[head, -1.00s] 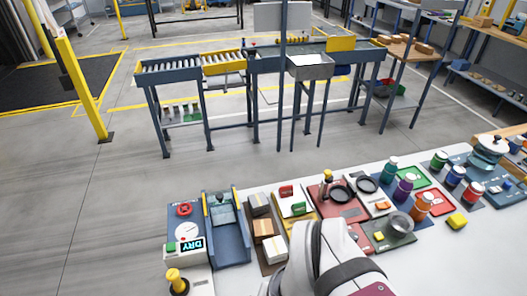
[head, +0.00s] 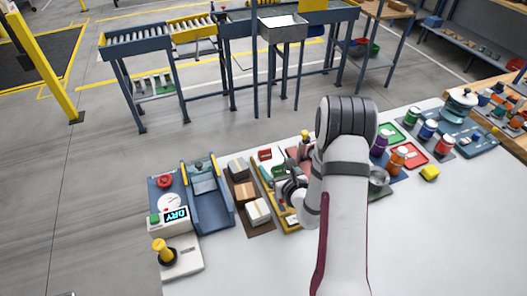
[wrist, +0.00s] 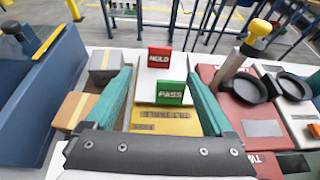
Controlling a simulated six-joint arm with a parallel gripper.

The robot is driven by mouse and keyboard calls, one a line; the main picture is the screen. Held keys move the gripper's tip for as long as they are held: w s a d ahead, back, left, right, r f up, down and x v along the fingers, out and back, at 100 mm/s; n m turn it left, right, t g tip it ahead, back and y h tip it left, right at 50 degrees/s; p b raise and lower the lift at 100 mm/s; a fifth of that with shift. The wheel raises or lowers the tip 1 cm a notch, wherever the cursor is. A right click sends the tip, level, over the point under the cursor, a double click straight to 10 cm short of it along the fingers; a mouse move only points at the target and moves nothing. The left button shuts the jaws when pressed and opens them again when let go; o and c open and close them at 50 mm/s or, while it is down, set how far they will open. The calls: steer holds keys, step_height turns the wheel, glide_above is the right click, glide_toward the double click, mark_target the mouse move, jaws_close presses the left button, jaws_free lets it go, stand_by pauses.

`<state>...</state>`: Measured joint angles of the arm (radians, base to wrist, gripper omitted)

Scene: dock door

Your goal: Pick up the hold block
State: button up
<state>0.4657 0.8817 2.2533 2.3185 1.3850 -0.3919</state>
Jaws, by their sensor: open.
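The hold block (wrist: 159,57) is a small red block with white lettering, standing upright on a white plate in the wrist view. In the head view the red block (head: 265,154) shows just left of my arm. A green pass block (wrist: 171,93) stands nearer me, slightly right of the red one. My gripper (wrist: 158,78) is open, with teal fingers on either side of the green block in the picture and the red block beyond, between the tips. Nothing is held. In the head view my wrist hides part of this tray.
Cardboard boxes (head: 244,193) lie on a tray to the left, beside a blue chute (head: 208,196). A red tray (wrist: 236,109) with dark round rings (wrist: 251,88) is close on the right. Clear white tabletop (head: 420,240) lies at the front right.

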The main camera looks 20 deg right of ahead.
mark_target(266, 153)
steer(key=x, duration=0.9)
steer(key=shift+r, duration=0.15)
jaws_close()
steer(key=shift+r, duration=0.1)
